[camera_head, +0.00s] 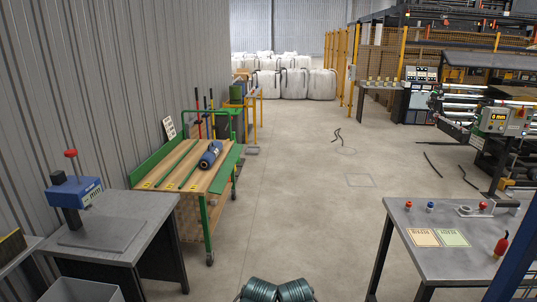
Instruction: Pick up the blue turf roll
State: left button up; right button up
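A blue roll (211,155) with dark ends lies on the wooden top of a green-framed cart (190,165), left of the middle of the head view. It lies at a slant near the cart's right side, beside the green side rail. Nothing is holding it.
A grey workbench (110,238) with a blue press stands at the front left, close to the cart. Another grey table (455,225) stands at the right. The concrete floor (300,195) between them is mostly clear. Dark strips (433,165) lie on the floor near the machine.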

aim_at(215, 147)
jog(key=i, duration=1.8)
jog(key=i+u, duration=0.15)
jog(key=i, duration=0.3)
jog(key=i+l+u, duration=0.15)
jog(key=i, duration=0.35)
jog(key=i+u, duration=0.1)
jog(key=i, duration=0.35)
jog(key=i+l+u, duration=0.15)
jog(key=i, duration=0.3)
jog(key=i+j+u, duration=0.1)
jog(key=i, duration=1)
